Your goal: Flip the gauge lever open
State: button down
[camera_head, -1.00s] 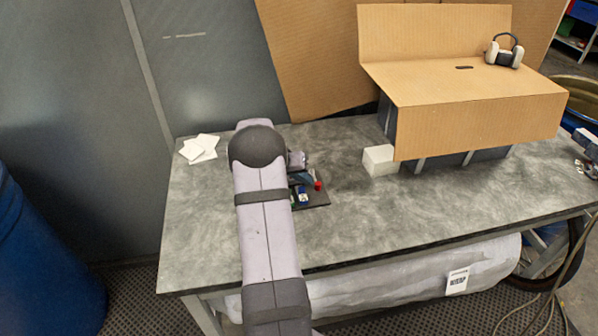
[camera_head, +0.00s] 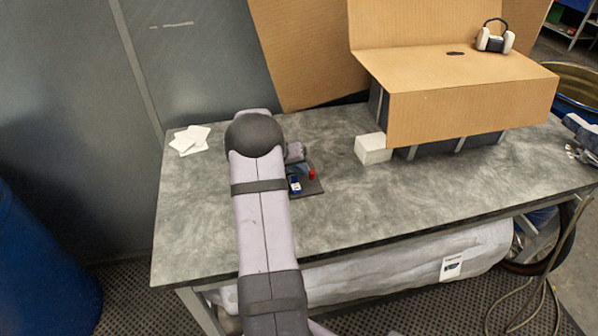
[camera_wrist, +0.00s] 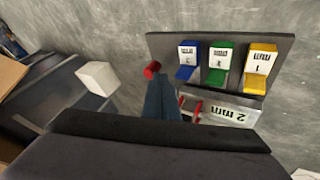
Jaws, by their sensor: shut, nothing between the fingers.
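A dark gauge board (camera_wrist: 222,40) lies on the bench. It carries blue (camera_wrist: 188,60), green (camera_wrist: 217,63) and yellow (camera_wrist: 259,68) labelled lever pieces in a row. A plate marked "2 mm" (camera_wrist: 232,113) stands at its near side and appears upside down in the wrist view. A red knob (camera_wrist: 152,69) is just beyond the tips of my gripper (camera_wrist: 160,80), which is shut and empty. I cannot tell whether they touch. Other red parts (camera_wrist: 197,108) show beside the fingers. In the head view the red knob (camera_head: 312,174) and blue piece (camera_head: 295,185) show; my arm hides the green and yellow pieces.
A white block (camera_head: 373,149) stands right of the board, beside a cardboard-topped case (camera_head: 470,100) bearing headphones (camera_head: 495,38). White papers (camera_head: 189,139) lie at the bench's left. The grey bench top (camera_head: 400,200) is clear in front.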

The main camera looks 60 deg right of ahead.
aim_at(315, 185)
jog(key=shift+s+d+f+n+t+b, duration=0.1)
jog(key=shift+s+d+n+t+b, duration=0.2)
jog(key=shift+s+n+b, duration=0.25)
jog(key=shift+s+d+f+n+t+b, duration=0.15)
jog(key=shift+s+n+t+b, duration=0.25)
jog(key=shift+b, duration=0.2)
jog(key=shift+s+d+r+n+t, duration=0.25)
jog(key=shift+s+d+n+t, duration=0.2)
jog(key=shift+n, duration=0.3)
jog(key=shift+s+d+n+t, duration=0.4)
jog(key=shift+d+n+t, duration=0.25)
jog(key=shift+n, duration=0.25)
jog(key=shift+s+d+p, duration=0.4)
jog(key=shift+d+p, duration=0.1)
jog(key=shift+d, duration=0.2)
jog(key=shift+s+d+p, duration=0.35)
jog(key=shift+d+p, duration=0.15)
jog(key=shift+d, duration=0.15)
jog(key=shift+s+d+p, duration=0.1)
jog(key=shift+d+p, duration=0.3)
jog(key=shift+d, duration=0.35)
jog(key=shift+r, duration=0.15)
